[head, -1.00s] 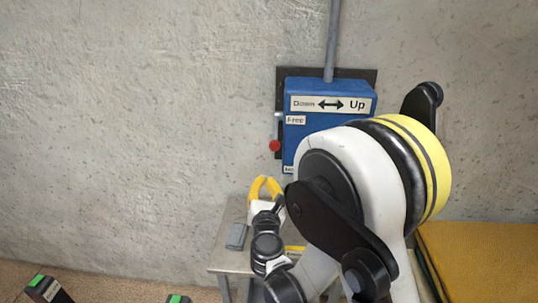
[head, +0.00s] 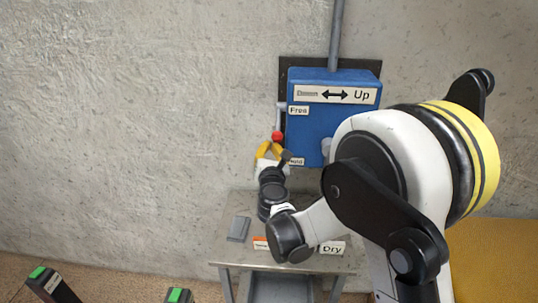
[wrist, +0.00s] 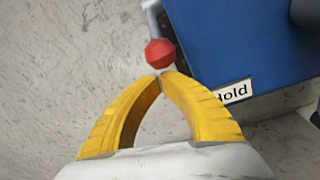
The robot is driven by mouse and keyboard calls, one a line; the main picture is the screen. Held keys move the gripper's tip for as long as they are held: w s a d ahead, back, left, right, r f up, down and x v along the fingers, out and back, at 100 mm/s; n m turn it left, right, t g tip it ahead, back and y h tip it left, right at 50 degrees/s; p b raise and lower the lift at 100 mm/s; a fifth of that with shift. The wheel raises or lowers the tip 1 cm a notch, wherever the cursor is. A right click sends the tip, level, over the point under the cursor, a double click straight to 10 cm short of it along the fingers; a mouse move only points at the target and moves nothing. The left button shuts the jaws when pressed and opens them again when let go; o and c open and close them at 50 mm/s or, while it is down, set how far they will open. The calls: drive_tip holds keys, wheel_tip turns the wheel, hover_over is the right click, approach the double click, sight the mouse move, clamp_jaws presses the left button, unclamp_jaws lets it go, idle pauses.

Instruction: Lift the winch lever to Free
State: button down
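The winch lever shows as a red ball knob (head: 277,136) on a grey rod, at the left side of the blue winch box (head: 315,140). The knob lies below the "Free" label (head: 298,111) and above the "Hold" label (head: 296,161). In the wrist view the red knob (wrist: 160,52) is just beyond my fingertips. My gripper (wrist: 160,73) has yellow fingers whose tips meet right under the knob, with nothing visible held between them. I cannot tell whether the tips touch the knob. In the head view my gripper (head: 270,147) is just below the knob.
A metal table (head: 240,255) stands below the box, with a grey block (head: 238,229) and a "Dry" label (head: 332,247) on it. A grey pipe (head: 336,35) rises from the box. Green-topped dark objects (head: 178,296) are at lower left. The wall at left is clear.

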drive_tip(key=shift+r, duration=0.2)
idle(0.3)
drive_tip(key=shift+s+r+g+p, duration=0.35)
drive_tip(key=shift+g+p, duration=0.05)
drive_tip(key=shift+p, duration=0.35)
drive_tip(key=shift+s+r+p, duration=0.15)
drive_tip(key=shift+r+p, duration=0.05)
drive_tip(key=shift+p, duration=0.2)
wheel_tip(320, 180, up, 13)
drive_tip(key=s+g+p, duration=0.1)
drive_tip(key=g+p, duration=0.7)
drive_tip(key=p, duration=0.7)
drive_tip(key=shift+s+f+m+g, duration=0.2)
drive_tip(key=shift+s+m+g, duration=0.1)
drive_tip(key=shift+s+m, duration=0.1)
drive_tip(key=shift+w, duration=0.1)
